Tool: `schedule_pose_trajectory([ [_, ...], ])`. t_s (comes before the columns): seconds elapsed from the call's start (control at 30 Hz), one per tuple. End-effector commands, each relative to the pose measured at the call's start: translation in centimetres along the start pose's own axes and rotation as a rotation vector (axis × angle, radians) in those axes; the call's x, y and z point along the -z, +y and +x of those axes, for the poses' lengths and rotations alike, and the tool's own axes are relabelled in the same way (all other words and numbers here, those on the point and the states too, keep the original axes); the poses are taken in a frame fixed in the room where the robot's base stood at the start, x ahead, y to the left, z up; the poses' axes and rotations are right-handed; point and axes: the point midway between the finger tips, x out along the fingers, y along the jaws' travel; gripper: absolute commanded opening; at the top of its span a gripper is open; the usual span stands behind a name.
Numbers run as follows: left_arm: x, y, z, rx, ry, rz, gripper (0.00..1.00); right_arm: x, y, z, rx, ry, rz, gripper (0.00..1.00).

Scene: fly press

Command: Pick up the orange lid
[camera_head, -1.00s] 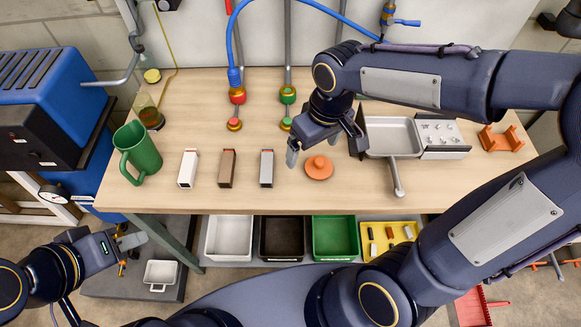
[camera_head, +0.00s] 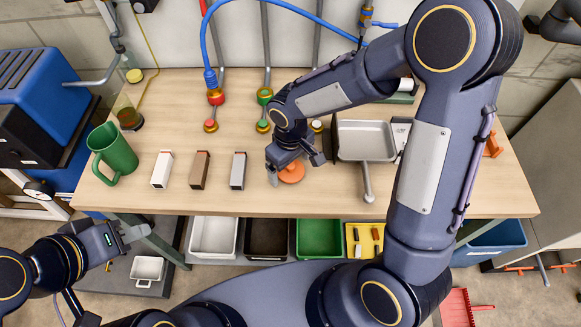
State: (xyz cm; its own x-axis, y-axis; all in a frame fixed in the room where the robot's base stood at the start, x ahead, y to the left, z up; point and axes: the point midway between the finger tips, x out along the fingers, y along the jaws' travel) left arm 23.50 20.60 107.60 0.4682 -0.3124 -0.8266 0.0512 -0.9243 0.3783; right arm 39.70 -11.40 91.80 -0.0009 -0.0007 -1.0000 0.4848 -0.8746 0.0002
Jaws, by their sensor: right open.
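The orange lid (camera_head: 291,173) lies on the wooden workbench (camera_head: 330,200), right of the grey block. My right gripper (camera_head: 294,170) is open and comes down over the lid from behind. One finger is at the lid's left side and the other is above and to its right. The gripper covers the back part of the lid, and I cannot tell whether the fingers touch it. My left gripper (camera_head: 135,234) is low at the left, away from the bench top, and holds nothing that I can see; its finger gap is not clear.
A white block (camera_head: 162,170), a brown block (camera_head: 199,170) and a grey block (camera_head: 238,171) stand left of the lid. A green jug (camera_head: 113,154) stands further left. A grey pan (camera_head: 365,140) is close on the right, its handle toward the front edge.

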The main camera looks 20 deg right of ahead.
Motion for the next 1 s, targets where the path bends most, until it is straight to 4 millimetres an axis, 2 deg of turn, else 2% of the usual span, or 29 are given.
schedule_pose_trajectory([
  [0.2,0.0,0.0,0.0,0.000,0.000,0.000,0.34,0.0,0.0,0.1,0.000,0.001,0.001,0.90],
  [0.6,0.0,0.0,0.0,0.000,0.000,0.000,0.34,0.0,0.0,0.0,0.000,0.001,0.001,0.39],
  [0.83,0.0,0.0,0.0,0.000,0.000,0.000,0.34,0.0,0.0,-0.1,0.000,0.001,0.001,0.39],
  [1.0,0.0,0.0,0.0,0.000,0.000,0.000,0.34,0.1,0.1,-1.3,-0.001,0.005,0.002,0.39],
])
